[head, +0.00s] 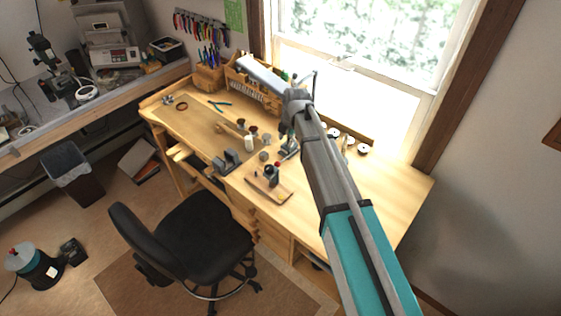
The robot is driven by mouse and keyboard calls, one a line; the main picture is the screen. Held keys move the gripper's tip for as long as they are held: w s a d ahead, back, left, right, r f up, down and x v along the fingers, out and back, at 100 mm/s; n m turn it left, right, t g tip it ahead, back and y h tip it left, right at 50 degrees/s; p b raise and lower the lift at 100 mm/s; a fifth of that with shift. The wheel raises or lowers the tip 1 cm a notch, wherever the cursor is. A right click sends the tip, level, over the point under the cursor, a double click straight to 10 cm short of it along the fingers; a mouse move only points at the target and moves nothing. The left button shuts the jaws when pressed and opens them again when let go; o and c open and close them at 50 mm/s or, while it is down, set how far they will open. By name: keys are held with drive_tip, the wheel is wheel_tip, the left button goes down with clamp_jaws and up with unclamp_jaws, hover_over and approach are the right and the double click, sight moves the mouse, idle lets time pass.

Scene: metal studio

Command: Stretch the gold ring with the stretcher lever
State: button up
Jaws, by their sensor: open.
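A small dark device with a red knob (270,174) stands on a wooden base (258,188) near the bench's front edge; it may be the stretcher, but its lever is too small to make out. A tiny yellowish spot (281,196) shows on that base; I cannot tell whether it is the gold ring. My arm crosses the right half of the head view and bends over the back of the bench. I cannot make out my gripper or its fingers.
The wooden workbench (390,190) has a clear right end. A grey block tool (226,161), a white cylinder (249,143) and a dark green-marked device (288,146) stand mid-bench. A black chair (200,235) stands in front.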

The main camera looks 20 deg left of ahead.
sight(281, 161)
drive_tip(key=shift+w+a+f+b, duration=0.2)
drive_tip(key=shift+a+f+b, duration=0.2)
drive_tip(key=shift+f+b, duration=1.85)
drive_tip(key=shift+w+a+f+b, duration=0.15)
drive_tip(key=shift+a+f+b, duration=0.25)
drive_tip(key=shift+f+b, duration=1.85)
drive_tip(key=shift+w+a+f+b, duration=0.2)
drive_tip(key=shift+a+f+b, duration=0.2)
drive_tip(key=shift+f+b, duration=1.8)
clamp_jaws()
